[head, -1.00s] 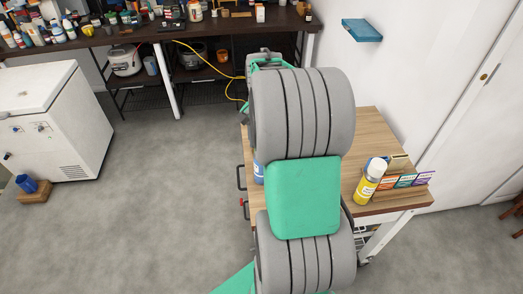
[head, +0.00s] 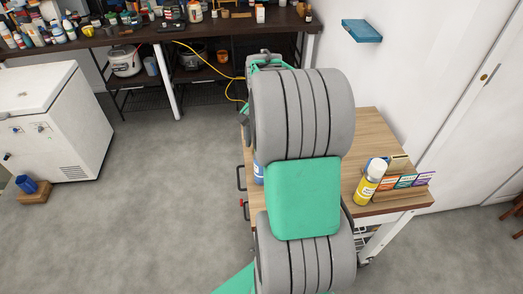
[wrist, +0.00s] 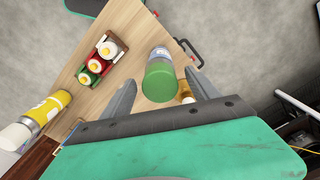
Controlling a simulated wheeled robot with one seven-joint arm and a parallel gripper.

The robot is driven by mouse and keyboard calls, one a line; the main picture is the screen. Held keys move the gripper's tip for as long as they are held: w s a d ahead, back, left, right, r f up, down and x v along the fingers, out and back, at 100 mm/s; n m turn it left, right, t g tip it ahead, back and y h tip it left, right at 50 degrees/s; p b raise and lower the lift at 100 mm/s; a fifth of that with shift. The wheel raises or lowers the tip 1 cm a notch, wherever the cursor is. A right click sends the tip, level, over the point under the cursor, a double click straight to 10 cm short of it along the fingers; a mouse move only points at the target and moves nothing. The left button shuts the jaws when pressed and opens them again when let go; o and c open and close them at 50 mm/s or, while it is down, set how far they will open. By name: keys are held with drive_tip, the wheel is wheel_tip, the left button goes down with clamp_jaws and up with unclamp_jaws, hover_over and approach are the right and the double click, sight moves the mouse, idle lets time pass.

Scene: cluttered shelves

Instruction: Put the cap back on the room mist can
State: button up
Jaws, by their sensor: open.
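In the wrist view, my gripper (wrist: 160,80) is open, with one finger on each side of a can with a green top (wrist: 160,80) and a pale blue-grey label. I cannot tell whether the fingers touch it. A yellow can with a white top (wrist: 52,105) stands at the left of the wrist view; it also shows in the head view (head: 368,186) near the table's front right. I cannot read which can is the room mist, and no loose cap is clearly visible. In the head view my arm hides the gripper and part of the table.
The wooden table (head: 352,125) also holds a rack of coloured packets (head: 405,181) beside the yellow can. A holder with several white-topped bottles (wrist: 97,60) stands left of the gripper in the wrist view. A blue item (head: 258,172) shows at the table's left edge.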

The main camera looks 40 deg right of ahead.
wheel_tip(320, 180, up, 8)
drive_tip(key=shift+f+b, duration=0.1)
drive_tip(key=shift+b, duration=0.65)
drive_tip(key=shift+w+d+n, duration=0.1)
drive_tip(key=shift+w+n, duration=0.1)
drive_tip(key=shift+n, duration=0.3)
drive_tip(key=shift+w+d+f+n+t, duration=0.2)
drive_tip(key=shift+f+n, duration=0.1)
drive_tip(key=shift+n, duration=0.1)
drive_tip(key=shift+w+d+f+n+t, duration=0.1)
drive_tip(key=shift+w+f+n, duration=0.1)
drive_tip(key=shift+f+n, duration=0.15)
drive_tip(key=shift+n, duration=0.75)
drive_tip(key=f, duration=0.1)
drive_tip(key=s+f, duration=0.1)
drive_tip(key=a+f, duration=0.1)
drive_tip(key=shift+s+f, duration=0.25)
drive_tip(key=shift+s, duration=0.1)
drive_tip(key=s+a+f+n+t, duration=0.1)
drive_tip(key=s+a+n, duration=0.25)
drive_tip(key=a, duration=0.45)
drive_tip(key=s+a+n+t, duration=0.1)
drive_tip(key=s+a+n, duration=0.1)
drive_tip(key=s+a, duration=0.45)
drive_tip(key=w+a+r+n+t, duration=0.1)
drive_tip(key=a+r, duration=0.3)
drive_tip(key=a, duration=0.4)
drive_tip(key=shift+w+r+n+t, duration=0.3)
drive_tip(key=shift+w+r+n, duration=0.1)
drive_tip(key=shift+w+n, duration=0.45)
